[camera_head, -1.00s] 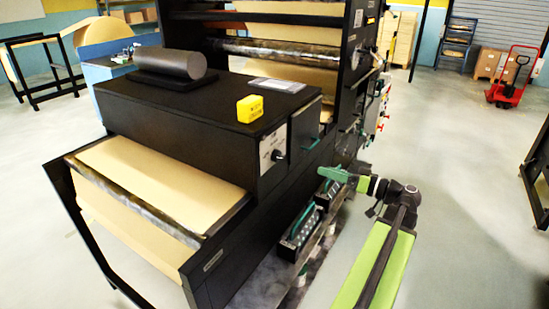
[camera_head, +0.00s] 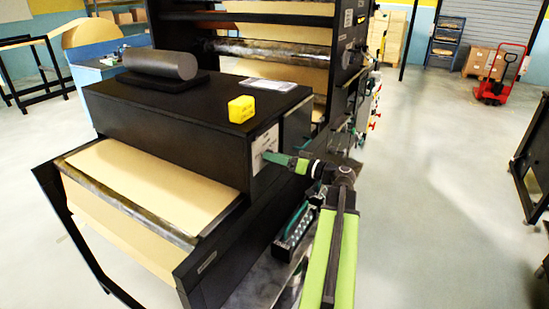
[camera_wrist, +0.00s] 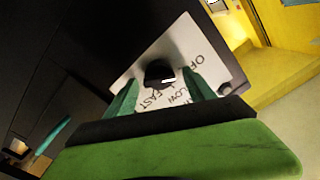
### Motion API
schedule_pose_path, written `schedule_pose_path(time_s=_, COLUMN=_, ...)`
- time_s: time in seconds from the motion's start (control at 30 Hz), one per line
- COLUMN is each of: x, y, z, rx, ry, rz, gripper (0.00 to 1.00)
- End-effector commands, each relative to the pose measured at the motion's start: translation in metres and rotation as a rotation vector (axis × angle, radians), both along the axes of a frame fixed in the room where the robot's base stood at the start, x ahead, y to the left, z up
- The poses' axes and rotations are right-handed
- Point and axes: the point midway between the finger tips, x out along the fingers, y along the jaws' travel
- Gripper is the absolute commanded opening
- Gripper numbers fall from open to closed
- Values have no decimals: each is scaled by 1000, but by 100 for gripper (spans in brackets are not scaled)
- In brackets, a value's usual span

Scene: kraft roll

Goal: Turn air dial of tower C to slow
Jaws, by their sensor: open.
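The air dial is a dark round knob (camera_wrist: 157,71) on a white plate (camera_wrist: 190,42) lettered OFF, SLOW and FAST in the wrist view. A small white mark shows on the knob's right side; I cannot tell which word it points to. My gripper (camera_wrist: 161,79) is open, with one teal finger on each side of the knob; contact is not clear. In the head view the plate (camera_head: 262,142) is on the end of the black cabinet, and my gripper (camera_head: 268,157) reaches it from the right, hiding the knob. No tower letter is readable.
A yellow block (camera_head: 242,109) and a grey cylinder (camera_head: 160,64) sit on the black cabinet (camera_head: 170,115). A kraft web (camera_head: 150,185) runs out in front of it. A green-handled case (camera_head: 297,225) is below my arm.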

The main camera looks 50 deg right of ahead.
Motion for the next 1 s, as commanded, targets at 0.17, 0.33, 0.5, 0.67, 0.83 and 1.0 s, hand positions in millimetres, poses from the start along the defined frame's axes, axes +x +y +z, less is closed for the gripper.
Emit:
schedule_pose_path(time_s=0.17, x=5, y=1, z=0, rx=0, ry=0, rz=0, gripper=63)
schedule_pose_path(time_s=0.33, x=5, y=2, z=0, rx=0, ry=0, rz=0, gripper=60)
schedule_pose_path(time_s=0.5, x=5, y=2, z=0, rx=0, ry=0, rz=1, gripper=38)
schedule_pose_path(time_s=0.67, x=5, y=2, z=0, rx=0, ry=0, rz=1, gripper=17)
schedule_pose_path(time_s=0.83, x=5, y=2, z=0, rx=0, ry=0, rz=1, gripper=0)
schedule_pose_path(time_s=1.0, x=5, y=2, z=0, rx=15, ry=4, rz=1, gripper=0)
